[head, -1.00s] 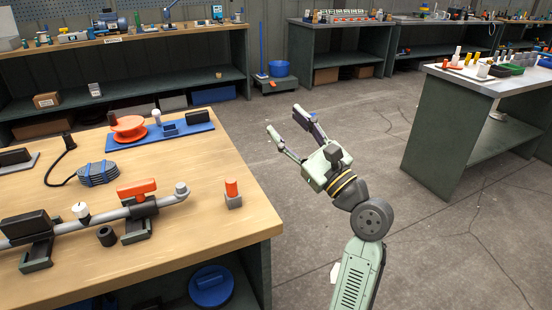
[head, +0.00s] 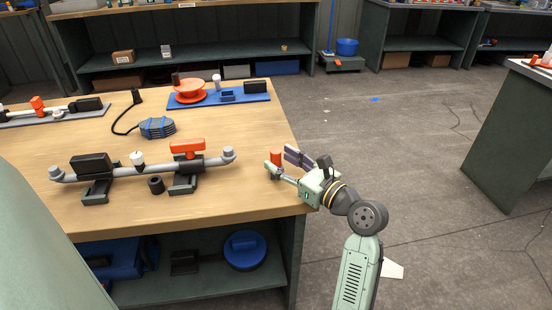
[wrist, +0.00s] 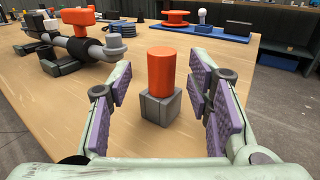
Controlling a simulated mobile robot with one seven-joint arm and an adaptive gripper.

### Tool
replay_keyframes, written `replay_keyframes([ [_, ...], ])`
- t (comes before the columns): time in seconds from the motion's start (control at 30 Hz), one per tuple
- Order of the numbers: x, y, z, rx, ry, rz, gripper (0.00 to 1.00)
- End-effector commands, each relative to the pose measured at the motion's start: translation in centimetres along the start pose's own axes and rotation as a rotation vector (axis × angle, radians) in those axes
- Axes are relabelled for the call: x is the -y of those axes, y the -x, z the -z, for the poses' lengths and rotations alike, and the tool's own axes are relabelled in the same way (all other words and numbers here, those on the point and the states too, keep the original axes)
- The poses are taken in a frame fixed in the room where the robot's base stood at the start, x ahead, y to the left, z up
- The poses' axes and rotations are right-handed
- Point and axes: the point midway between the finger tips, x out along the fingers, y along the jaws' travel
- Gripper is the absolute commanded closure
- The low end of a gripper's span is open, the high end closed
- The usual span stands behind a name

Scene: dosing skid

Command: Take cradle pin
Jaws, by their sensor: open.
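The cradle pin looks to be the orange cylinder (wrist: 162,73) standing upright in a small grey block (wrist: 160,107) on the wooden bench. In the wrist view it is centred ahead, between the two purple-padded fingers of my open gripper (wrist: 162,100), with space on both sides. In the head view the orange cylinder (head: 276,157) shows near the bench's right edge, beside the fingertips of my gripper (head: 277,163). The fingers partly hide the grey block there. Nothing is held.
A grey pipe assembly (head: 128,172) with an orange handle (head: 187,147) lies left of the pin on the bench (head: 225,195). A black ring (head: 156,185) sits before it. A blue plate (head: 245,97) with an orange spool (head: 191,92) lies behind. Bare wood surrounds the pin.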

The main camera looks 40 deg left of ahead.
Motion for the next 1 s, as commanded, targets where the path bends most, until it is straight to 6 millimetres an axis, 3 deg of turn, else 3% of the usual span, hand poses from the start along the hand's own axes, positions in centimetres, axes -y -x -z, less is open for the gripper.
replay_keyframes([
  [0.2, 0.1, -2.5, -0.1, 0.0, 0.0, 0.0, 0.54],
  [0.47, 0.1, -2.7, 0.0, 0.001, 0.0, 0.002, 0.54],
  [1.0, 0.1, -2.6, 0.0, 0.001, 0.0, 0.001, 0.91],
])
